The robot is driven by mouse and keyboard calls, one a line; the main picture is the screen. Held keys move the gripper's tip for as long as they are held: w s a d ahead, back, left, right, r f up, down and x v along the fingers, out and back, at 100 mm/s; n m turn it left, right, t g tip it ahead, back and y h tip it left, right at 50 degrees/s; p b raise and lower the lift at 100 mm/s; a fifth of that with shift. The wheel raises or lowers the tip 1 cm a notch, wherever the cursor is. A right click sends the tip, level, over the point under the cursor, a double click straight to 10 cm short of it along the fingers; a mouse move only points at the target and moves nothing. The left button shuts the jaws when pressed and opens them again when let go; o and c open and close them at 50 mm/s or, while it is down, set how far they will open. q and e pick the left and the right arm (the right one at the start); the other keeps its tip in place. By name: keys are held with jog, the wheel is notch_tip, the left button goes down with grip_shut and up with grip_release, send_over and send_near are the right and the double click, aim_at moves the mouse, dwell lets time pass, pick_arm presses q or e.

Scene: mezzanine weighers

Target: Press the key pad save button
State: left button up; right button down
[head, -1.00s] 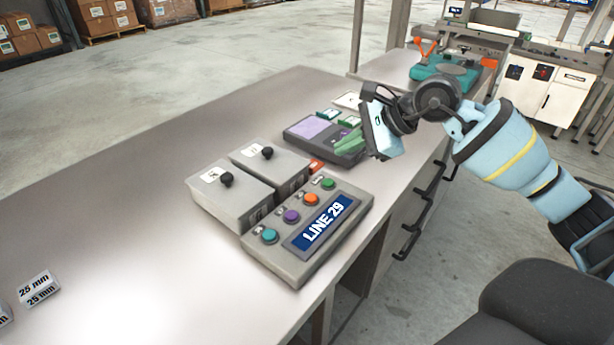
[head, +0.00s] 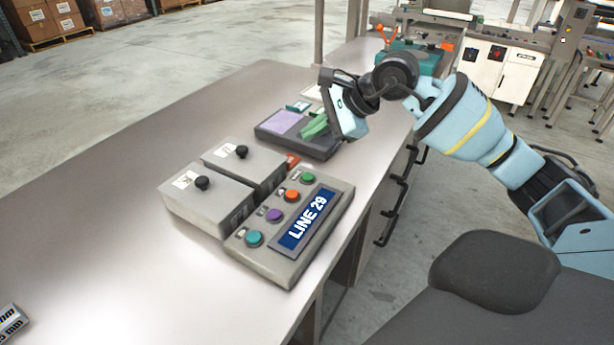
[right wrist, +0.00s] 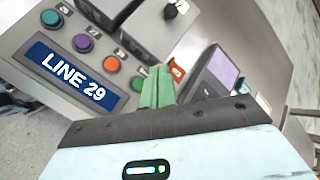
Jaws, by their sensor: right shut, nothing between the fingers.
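The grey key pad (head: 268,265) lies on the bench with a blue LINE 29 display and a row of round buttons: teal (head: 255,239), purple (head: 275,215), orange (head: 292,195) and green (head: 308,178). Their small labels are unreadable, so I cannot tell which is save. The key pad (right wrist: 20,50) also shows upper left in the right wrist view, its green button (right wrist: 138,84) partly behind the fingers. My right gripper (head: 314,127) is shut and empty, its green fingers above the bench beyond the key pad's green-button end, apart from the buttons. My left gripper is out of view.
Two grey boxes with black knobs (head: 202,183) (head: 241,151) stand left of the key pad. A dark device with a purple screen (head: 282,121) lies beyond, close to my right fingers. A red item (head: 292,160) sits between. The bench's left side (head: 90,230) is mostly clear.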

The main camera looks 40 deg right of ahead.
jog(key=f, duration=0.1)
jog(key=b, duration=0.4)
send_over(313, 177)
notch_tip(313, 177, down, 6)
jog(key=shift+f, duration=0.15)
jog(key=shift+f+b, duration=0.4)
jog(key=shift+b, duration=0.05)
dwell(0.3)
dwell(0.9)
jog(key=shift+f, duration=0.1)
jog(key=shift+f+b, duration=0.3)
